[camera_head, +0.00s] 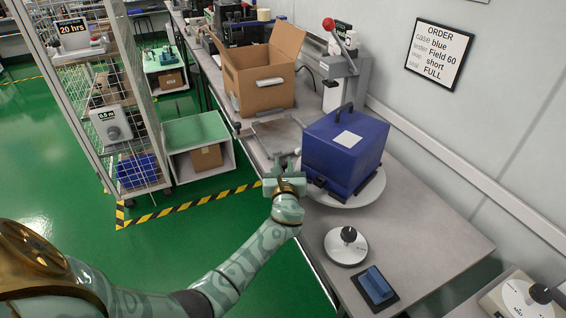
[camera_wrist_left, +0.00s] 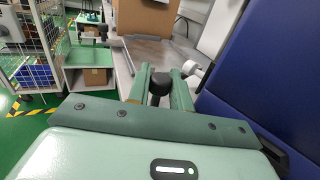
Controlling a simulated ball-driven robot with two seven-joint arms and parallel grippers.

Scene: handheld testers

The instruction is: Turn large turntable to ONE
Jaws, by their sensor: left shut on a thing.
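The large turntable (camera_head: 365,194) is a pale round disc on the grey bench. A blue case (camera_head: 335,160) with a dark top handle and a white label sits on it and hides most of it. The case also fills the right of the left wrist view (camera_wrist_left: 275,75). My left gripper (camera_head: 284,168) is at the left side of the case, over the bench's front edge. In the left wrist view its fingers (camera_wrist_left: 160,92) are shut on a dark knob (camera_wrist_left: 160,83). What the knob is fixed to is hidden. No ONE marking is readable. My right gripper is out of view.
A small round plate with a black knob (camera_head: 346,248) and a blue block on a dark pad (camera_head: 374,285) lie nearer on the bench. An open cardboard box (camera_head: 262,85) and a red-knobbed lever press (camera_head: 345,60) stand behind. The bench's right part is clear.

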